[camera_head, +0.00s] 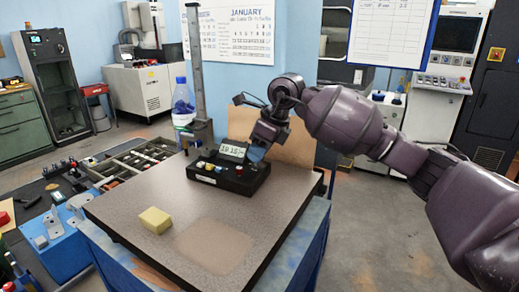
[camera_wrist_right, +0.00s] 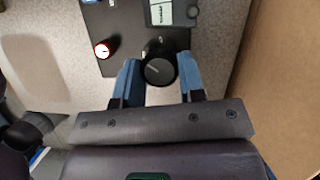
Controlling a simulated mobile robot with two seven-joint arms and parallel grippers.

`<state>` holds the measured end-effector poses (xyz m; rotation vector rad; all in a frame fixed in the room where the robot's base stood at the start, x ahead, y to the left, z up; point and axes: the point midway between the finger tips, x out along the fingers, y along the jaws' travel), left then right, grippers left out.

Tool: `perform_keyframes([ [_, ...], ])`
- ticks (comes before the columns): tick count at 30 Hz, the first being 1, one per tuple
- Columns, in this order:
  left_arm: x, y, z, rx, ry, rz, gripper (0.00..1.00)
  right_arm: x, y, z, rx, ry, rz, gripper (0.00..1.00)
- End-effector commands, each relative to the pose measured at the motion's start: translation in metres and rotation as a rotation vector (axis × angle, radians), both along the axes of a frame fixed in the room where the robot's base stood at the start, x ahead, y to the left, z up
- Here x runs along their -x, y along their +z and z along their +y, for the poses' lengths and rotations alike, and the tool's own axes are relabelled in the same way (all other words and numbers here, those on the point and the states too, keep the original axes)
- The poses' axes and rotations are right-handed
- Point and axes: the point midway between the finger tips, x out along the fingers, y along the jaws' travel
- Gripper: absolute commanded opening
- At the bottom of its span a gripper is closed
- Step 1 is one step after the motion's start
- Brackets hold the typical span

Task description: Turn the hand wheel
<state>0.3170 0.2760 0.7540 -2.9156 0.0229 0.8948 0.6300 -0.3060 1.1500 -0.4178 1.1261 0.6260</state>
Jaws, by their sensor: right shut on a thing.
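The hand wheel (camera_wrist_right: 160,71) is a round black knob on a black control box (camera_head: 218,178), which stands at the back of the bench top. The box also shows in the right wrist view (camera_wrist_right: 120,60). My right gripper (camera_head: 257,152) is at the right end of the box, and its blue fingers (camera_wrist_right: 159,78) stand on either side of the knob, shut on it. In the head view the gripper hides the knob. My left gripper is not in view.
The box carries a lit display (camera_head: 233,151) and a red knob (camera_wrist_right: 104,48) close to the hand wheel. A yellow block (camera_head: 154,220) lies at the bench's left front. A metal post (camera_head: 196,75) rises behind the box. The bench top (camera_head: 150,190) is otherwise mostly clear.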

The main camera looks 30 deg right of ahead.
Motion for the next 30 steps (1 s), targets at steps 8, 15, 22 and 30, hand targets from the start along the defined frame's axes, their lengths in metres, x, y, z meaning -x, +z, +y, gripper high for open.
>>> perform_keyframes([
  [8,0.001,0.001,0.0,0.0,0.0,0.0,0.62,0.0,0.001,0.0,0.001,-0.023,-0.001,0.13],
  [15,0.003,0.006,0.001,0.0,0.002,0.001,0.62,0.001,0.003,0.0,0.002,-0.143,-0.003,0.13],
  [22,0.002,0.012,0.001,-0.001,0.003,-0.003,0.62,0.001,0.003,0.002,0.001,-0.325,-0.003,0.13],
  [30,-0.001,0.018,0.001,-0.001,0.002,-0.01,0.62,0.001,0.002,0.003,0.0,-0.523,-0.004,0.13],
])
